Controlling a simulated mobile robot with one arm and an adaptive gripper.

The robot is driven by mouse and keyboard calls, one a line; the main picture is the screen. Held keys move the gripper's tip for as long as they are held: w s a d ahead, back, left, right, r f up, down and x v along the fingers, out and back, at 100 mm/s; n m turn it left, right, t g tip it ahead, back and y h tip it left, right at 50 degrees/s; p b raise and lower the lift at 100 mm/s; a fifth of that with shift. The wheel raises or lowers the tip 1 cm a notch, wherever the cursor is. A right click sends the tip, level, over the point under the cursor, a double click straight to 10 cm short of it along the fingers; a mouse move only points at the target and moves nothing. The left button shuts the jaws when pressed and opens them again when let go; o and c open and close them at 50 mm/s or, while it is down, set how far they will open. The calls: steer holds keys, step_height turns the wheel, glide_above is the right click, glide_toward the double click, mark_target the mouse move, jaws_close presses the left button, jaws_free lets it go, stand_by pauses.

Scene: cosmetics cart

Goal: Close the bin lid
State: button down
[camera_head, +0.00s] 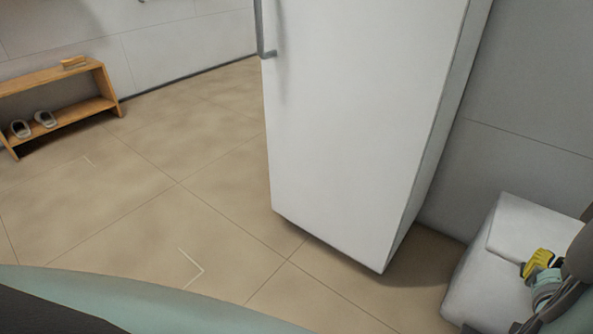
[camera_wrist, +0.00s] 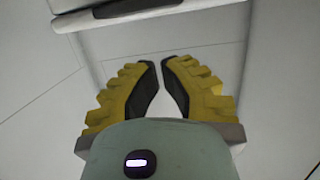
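A white, box-shaped thing (camera_head: 493,248), which may be the bin, stands on the floor at the lower right in the head view. Its edges are rounded, and I cannot make out a separate lid or how it stands. My gripper (camera_head: 539,262), with yellow fingers, is in front of this box in the picture and hides part of it. In the wrist view my gripper (camera_wrist: 159,63) has its fingertips close together with a thin gap and nothing between them. Beyond the tips are pale surfaces and a dark bar with a white edge (camera_wrist: 140,13); I cannot tell whether they touch.
A tall white cabinet or fridge (camera_head: 360,120) with a grey handle stands left of the box. A low wooden shelf (camera_head: 65,115) with a pair of shoes is at the far left. The tiled floor (camera_head: 180,180) between is clear. A grey wall (camera_head: 535,110) is behind.

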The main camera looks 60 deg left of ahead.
steer(key=shift+s+f+b, duration=0.2)
steer(key=shift+f+b, duration=0.35)
steer(key=shift+f, duration=0.75)
steer(key=shift+s+f+b, duration=0.2)
steer(key=shift+f+b, duration=0.35)
steer(key=shift+f, duration=0.7)
steer(key=shift+d+r, duration=0.1)
